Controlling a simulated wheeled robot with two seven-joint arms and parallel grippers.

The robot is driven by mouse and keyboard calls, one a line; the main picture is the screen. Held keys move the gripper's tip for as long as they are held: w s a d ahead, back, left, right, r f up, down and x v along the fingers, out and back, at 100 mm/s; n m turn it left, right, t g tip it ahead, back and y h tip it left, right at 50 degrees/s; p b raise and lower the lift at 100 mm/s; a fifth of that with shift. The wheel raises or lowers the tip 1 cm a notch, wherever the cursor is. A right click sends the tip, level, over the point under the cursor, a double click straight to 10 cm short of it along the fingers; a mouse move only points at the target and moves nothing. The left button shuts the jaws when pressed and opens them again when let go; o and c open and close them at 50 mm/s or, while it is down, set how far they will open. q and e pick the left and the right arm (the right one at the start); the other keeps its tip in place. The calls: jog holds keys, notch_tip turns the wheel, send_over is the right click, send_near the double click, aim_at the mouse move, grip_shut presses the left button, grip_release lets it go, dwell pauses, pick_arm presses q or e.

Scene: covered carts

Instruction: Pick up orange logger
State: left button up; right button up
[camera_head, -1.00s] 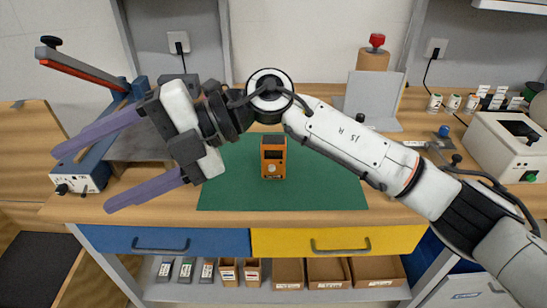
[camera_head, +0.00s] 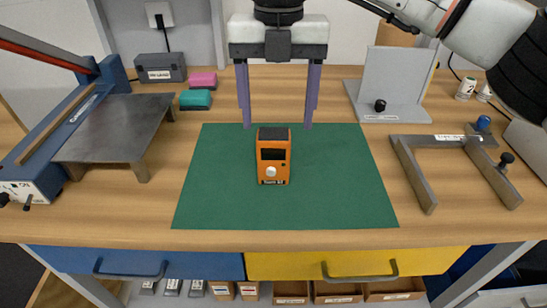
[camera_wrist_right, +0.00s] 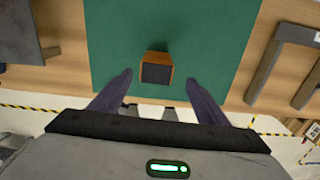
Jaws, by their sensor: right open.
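The orange logger (camera_head: 273,160) stands upright on the green mat (camera_head: 330,200), near its middle. It has a dark screen and a pale round button on its front. My right gripper (camera_head: 278,126) is open and empty, with its two purple fingers pointing down behind the logger in the head view. In the right wrist view the logger (camera_wrist_right: 157,68) lies ahead of the gap between the open fingers (camera_wrist_right: 160,80), with its dark top toward the camera. It is apart from both fingers. My left gripper is not in view.
A blue device with a metal plate (camera_head: 115,125) stands at the left. Pink (camera_head: 203,79) and teal (camera_head: 195,99) blocks and a grey box (camera_head: 161,67) sit behind. A grey U-shaped frame (camera_head: 418,170) and an upright grey plate (camera_head: 398,80) stand at the right.

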aim_at(277, 131)
jog(key=shift+w+f+b, duration=0.2)
jog(key=shift+w+f, duration=0.05)
jog(key=shift+f, duration=0.25)
jog(key=shift+w+f+b, duration=0.15)
jog(key=shift+w+f, duration=0.1)
jog(key=shift+f, duration=0.2)
notch_tip(277, 131, down, 5)
jog(key=shift+s+r, duration=0.1)
jog(key=shift+r, duration=0.1)
jog(key=f, duration=0.5)
jog(key=shift+s+a+f, duration=0.1)
jog(key=shift+a+f, duration=0.1)
jog(key=shift+a, duration=0.1)
jog(key=c, duration=1.2)
notch_tip(277, 131, up, 10)
jog(key=shift+r, duration=0.1)
jog(key=shift+c, duration=0.2)
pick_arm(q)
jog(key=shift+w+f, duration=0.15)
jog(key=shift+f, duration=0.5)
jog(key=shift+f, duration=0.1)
pick_arm(e)
jog(key=shift+f, duration=0.2)
